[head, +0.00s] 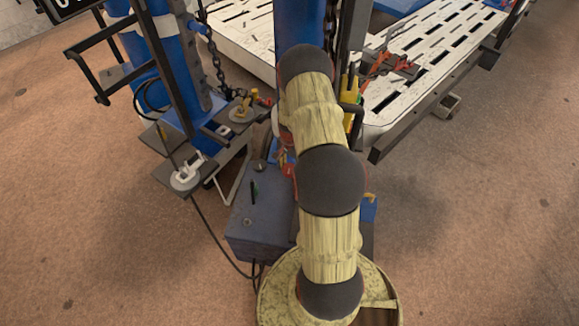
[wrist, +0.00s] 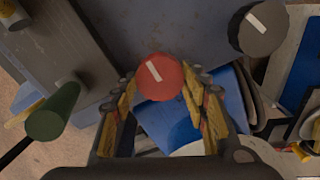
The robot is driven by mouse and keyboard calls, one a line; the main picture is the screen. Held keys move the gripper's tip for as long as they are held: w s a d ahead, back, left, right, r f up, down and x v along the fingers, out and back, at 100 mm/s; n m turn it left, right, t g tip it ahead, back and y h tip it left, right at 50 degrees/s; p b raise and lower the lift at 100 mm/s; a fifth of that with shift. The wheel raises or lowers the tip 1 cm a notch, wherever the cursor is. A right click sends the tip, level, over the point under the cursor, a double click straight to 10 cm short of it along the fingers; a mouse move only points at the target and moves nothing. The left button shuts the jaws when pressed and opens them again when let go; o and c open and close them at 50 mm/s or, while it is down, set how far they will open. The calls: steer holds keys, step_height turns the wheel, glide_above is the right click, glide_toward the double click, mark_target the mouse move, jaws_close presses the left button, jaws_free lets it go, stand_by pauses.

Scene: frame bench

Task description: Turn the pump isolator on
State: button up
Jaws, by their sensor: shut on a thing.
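A round red knob (wrist: 158,82) with a white line on its face shows in the middle of the wrist view. The line slants from upper left to lower right. My gripper (wrist: 160,88) is shut on this knob, one yellow-padded finger on each side of it. No label is readable, so I cannot tell from lettering that it is the pump isolator. In the head view my arm hides the gripper and most of the knob's surroundings.
A black knob (wrist: 258,30) with a white mark sits at upper right, and a green handle (wrist: 52,112) at left. In the head view a blue-grey box (head: 262,225) stands left of my arm. A white slotted bench (head: 430,60) lies behind it.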

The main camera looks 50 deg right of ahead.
stand_by(0.4)
steer(key=o, duration=1.1)
steer(key=shift+o, duration=0.3)
step_height(320, 180, up, 12)
stand_by(0.4)
